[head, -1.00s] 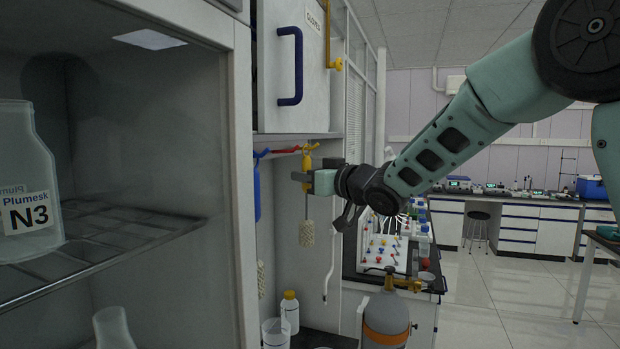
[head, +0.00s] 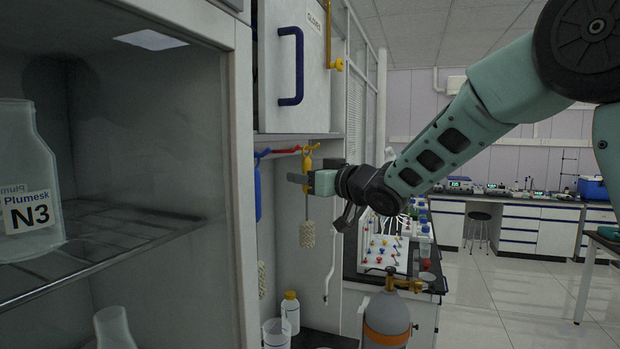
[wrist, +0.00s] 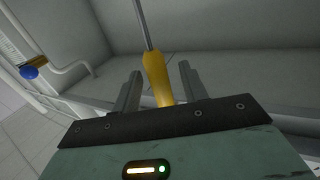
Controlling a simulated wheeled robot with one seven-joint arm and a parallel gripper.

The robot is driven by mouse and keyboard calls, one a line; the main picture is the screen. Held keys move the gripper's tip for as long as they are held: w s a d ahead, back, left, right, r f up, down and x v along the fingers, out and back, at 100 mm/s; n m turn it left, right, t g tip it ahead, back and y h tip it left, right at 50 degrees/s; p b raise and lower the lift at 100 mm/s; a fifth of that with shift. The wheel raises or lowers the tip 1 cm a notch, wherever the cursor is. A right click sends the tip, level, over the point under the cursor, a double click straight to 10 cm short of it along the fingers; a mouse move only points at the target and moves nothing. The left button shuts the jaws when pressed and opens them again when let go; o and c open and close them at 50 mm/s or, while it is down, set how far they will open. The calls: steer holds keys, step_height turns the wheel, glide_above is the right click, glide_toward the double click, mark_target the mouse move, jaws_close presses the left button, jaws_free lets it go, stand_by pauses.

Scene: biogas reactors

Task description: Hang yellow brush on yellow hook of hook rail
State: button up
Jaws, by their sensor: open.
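The yellow brush (head: 307,180) hangs upright at the hook rail, its pale bristle head (head: 307,235) pointing down. Its top end is at the yellow hook (head: 311,148) under the cabinet; the exact seating of its loop is too small to tell. My gripper (head: 300,180) is open around the yellow handle. In the wrist view the handle (wrist: 157,78) stands between the two spread fingers (wrist: 157,90), with a gap on each side.
A red hook (head: 286,151) and a blue brush (head: 257,192) are to the left on the rail. A white bottle (head: 290,312), a beaker (head: 276,334) and a gas cylinder (head: 387,320) are below.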

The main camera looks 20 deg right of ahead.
steer(key=shift+s+d+f+b, duration=0.1)
steer(key=shift+s+d+b, duration=0.25)
steer(key=shift+s, duration=0.1)
steer(key=b+v, duration=0.5)
steer(key=v, duration=1.1)
steer(key=shift+s, duration=0.15)
steer(key=s+a+f+m+g+h+b, duration=0.1)
steer(key=s+a+f+g+h+b, duration=0.15)
steer(key=f, duration=0.55)
steer(key=s+a+f+g+h+b, duration=0.1)
steer(key=a+f, duration=0.3)
steer(key=f, duration=0.4)
steer(key=s+a+f+m+g+h+b, duration=0.1)
steer(key=s+a+f+g+h+b, duration=0.15)
steer(key=f, duration=0.45)
steer(key=s+a+f+n+g+h+b, duration=0.1)
steer(key=s+f+g, duration=0.3)
steer(key=s+f, duration=0.4)
steer(key=s+a+f+n+g+h+b, duration=0.1)
steer(key=s+f+g, duration=0.4)
steer(key=s, duration=1)
step_height(320, 180, down, 3)
steer(key=shift+a+n+g+b, duration=0.3)
steer(key=shift+a+n, duration=0.6)
steer(key=shift+a, duration=0.1)
